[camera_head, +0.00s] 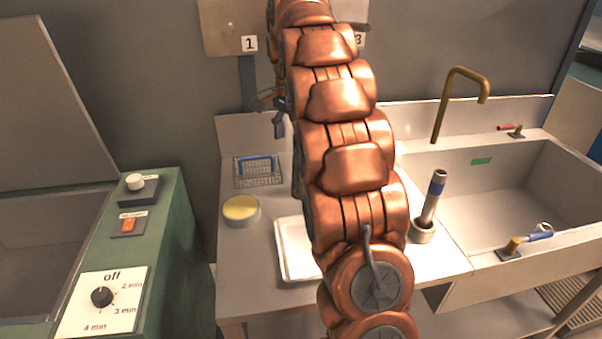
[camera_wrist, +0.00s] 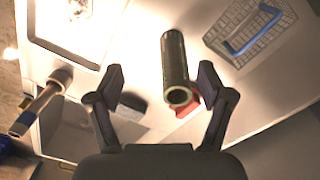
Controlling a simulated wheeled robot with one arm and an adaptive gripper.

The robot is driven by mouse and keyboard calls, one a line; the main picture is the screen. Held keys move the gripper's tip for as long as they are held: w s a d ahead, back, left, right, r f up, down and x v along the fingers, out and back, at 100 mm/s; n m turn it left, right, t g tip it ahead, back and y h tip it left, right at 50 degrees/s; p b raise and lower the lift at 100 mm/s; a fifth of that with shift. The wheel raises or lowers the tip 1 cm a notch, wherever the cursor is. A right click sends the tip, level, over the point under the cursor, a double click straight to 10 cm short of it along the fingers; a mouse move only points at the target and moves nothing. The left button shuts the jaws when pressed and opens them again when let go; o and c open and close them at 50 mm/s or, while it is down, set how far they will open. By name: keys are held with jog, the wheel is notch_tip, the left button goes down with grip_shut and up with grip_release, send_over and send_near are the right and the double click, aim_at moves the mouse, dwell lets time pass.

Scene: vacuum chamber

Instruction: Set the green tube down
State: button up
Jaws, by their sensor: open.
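The dark green tube (camera_wrist: 174,62) shows in the wrist view between the two fingers of my gripper (camera_wrist: 161,82), nearer the right finger. Its open ringed end faces the camera, and it seems to stand upright on the pale counter (camera_wrist: 270,92). My gripper is open, with a clear gap on the tube's left side; I cannot tell whether the right finger touches it. In the head view my copper arm covers most of this spot. Only a dark strip beside the arm (camera_head: 297,178) may be the tube, and part of my gripper (camera_head: 279,120) shows near the wall.
A wire basket with a blue handle (camera_head: 258,170), a round yellow-topped dish (camera_head: 240,209) and a white tray (camera_head: 291,262) are on the counter. A blue-banded grey tube (camera_head: 433,198) stands in a holder (camera_head: 422,232). The sink (camera_head: 500,200) is on the right.

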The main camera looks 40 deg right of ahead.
jog(key=w+d+m, duration=0.2)
jog(key=w+d, duration=0.1)
jog(key=d, duration=0.2)
notch_tip(320, 180, down, 8)
jog(key=p, duration=0.2)
jog(key=c, duration=1.5)
dwell(0.3)
